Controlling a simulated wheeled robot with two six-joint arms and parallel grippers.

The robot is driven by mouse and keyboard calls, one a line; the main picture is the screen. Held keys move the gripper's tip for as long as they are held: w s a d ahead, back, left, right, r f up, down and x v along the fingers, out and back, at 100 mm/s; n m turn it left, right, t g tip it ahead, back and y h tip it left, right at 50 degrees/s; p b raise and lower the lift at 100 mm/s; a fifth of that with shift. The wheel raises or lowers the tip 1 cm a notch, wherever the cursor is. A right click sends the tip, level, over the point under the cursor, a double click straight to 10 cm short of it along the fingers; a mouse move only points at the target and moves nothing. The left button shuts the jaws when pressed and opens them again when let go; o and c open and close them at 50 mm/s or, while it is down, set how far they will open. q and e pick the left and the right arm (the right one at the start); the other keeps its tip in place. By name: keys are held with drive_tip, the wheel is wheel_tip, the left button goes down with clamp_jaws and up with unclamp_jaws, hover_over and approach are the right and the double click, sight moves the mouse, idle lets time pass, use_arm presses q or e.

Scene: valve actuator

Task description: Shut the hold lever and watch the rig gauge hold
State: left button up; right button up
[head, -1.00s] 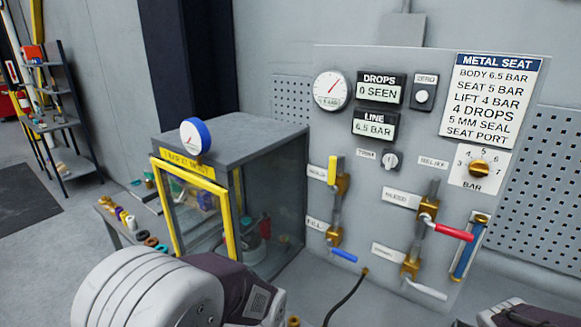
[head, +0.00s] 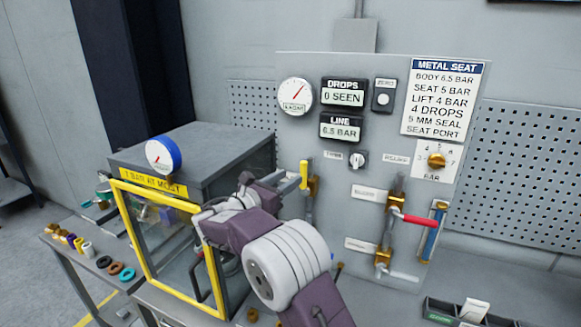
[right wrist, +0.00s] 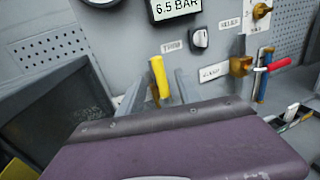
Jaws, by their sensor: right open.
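The hold lever has a yellow handle (head: 304,174) that stands upright on the panel. In the right wrist view the yellow handle (right wrist: 158,78) shows between the two fingers of my right gripper (right wrist: 156,88). That gripper is open; I cannot tell whether a finger touches the handle. In the head view my right gripper (head: 289,185) is at the lever, partly hidden by its own arm. A round dial (head: 296,96) on the panel has a red needle pointing up and right; its small lettering is unreadable. My left gripper is out of view.
The line display (head: 341,127) reads 6.5 BAR and the drops display (head: 344,92) reads 0 SEEN. A red lever (head: 419,221) sticks out farther right. A yellow-framed cabinet door (head: 122,235) stands left of my arm. A blue-rimmed gauge (head: 163,154) tops the cabinet.

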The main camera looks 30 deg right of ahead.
sight(301, 169)
drive_tip(key=p+x, duration=0.3)
drive_tip(key=x, duration=0.5)
drive_tip(key=shift+w, duration=0.2)
drive_tip(key=shift+d, duration=0.35)
drive_tip(key=shift+a, duration=0.25)
drive_tip(key=shift+c, duration=0.9)
drive_tip(key=shift+w, duration=0.1)
drive_tip(key=c, duration=0.5)
clamp_jaws()
drive_tip(key=shift+r, duration=0.1)
